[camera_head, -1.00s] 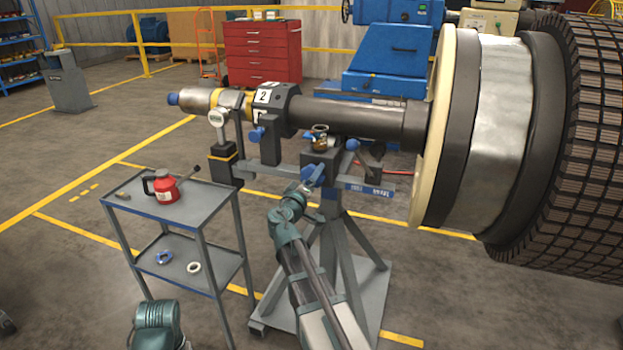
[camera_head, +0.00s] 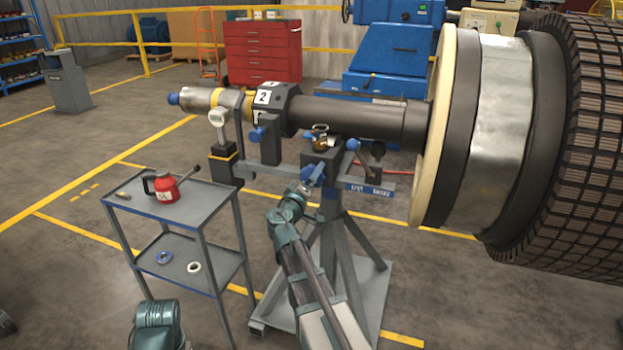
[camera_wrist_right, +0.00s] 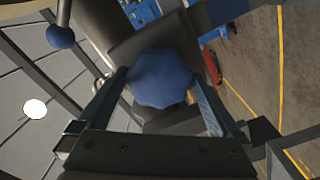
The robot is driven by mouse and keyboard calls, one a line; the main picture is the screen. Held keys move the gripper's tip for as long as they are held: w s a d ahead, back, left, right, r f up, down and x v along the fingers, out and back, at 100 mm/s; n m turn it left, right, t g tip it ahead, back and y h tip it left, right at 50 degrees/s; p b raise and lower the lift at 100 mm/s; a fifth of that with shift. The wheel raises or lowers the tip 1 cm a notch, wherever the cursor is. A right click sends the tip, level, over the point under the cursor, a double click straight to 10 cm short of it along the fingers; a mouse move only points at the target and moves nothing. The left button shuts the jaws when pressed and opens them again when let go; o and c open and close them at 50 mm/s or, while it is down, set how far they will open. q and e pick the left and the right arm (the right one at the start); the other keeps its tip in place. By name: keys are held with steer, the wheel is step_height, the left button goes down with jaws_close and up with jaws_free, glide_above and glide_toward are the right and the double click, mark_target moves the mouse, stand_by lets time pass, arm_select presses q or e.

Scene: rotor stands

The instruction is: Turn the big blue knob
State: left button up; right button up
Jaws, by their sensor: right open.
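The big blue knob (camera_wrist_right: 160,78) is a lobed disc seen face-on in the right wrist view. My right gripper (camera_wrist_right: 159,90) is open, with one finger on each side of the knob. Whether the fingers touch its rim I cannot tell. In the head view my right gripper (camera_head: 312,176) is at the front of the stand's dark block (camera_head: 321,152), where it largely hides the knob. Part of my left arm shows at the bottom edge of the head view, but its gripper is out of view.
A grey trolley (camera_head: 213,195) with a red can (camera_head: 163,186) stands left of the rotor stand. The shaft (camera_head: 350,116) and large rotor (camera_head: 507,105) lie above and to the right. Smaller blue knobs (camera_head: 257,134) sit on the stand. Open floor lies left of the trolley.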

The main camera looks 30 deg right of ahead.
steer(key=v, duration=1.3)
steer(key=shift+s+a, duration=0.15)
steer(key=shift+s, duration=0.05)
steer(key=x, duration=1.3)
steer(key=shift+w+d, duration=0.3)
steer(key=shift+w, duration=0.1)
steer(key=m, duration=0.4)
steer(key=shift+m, duration=0.3)
steer(key=m, duration=0.4)
steer(key=shift+m, duration=0.3)
steer(key=shift+s+a, duration=0.45)
steer(key=shift+s, duration=0.05)
stand_by(0.4)
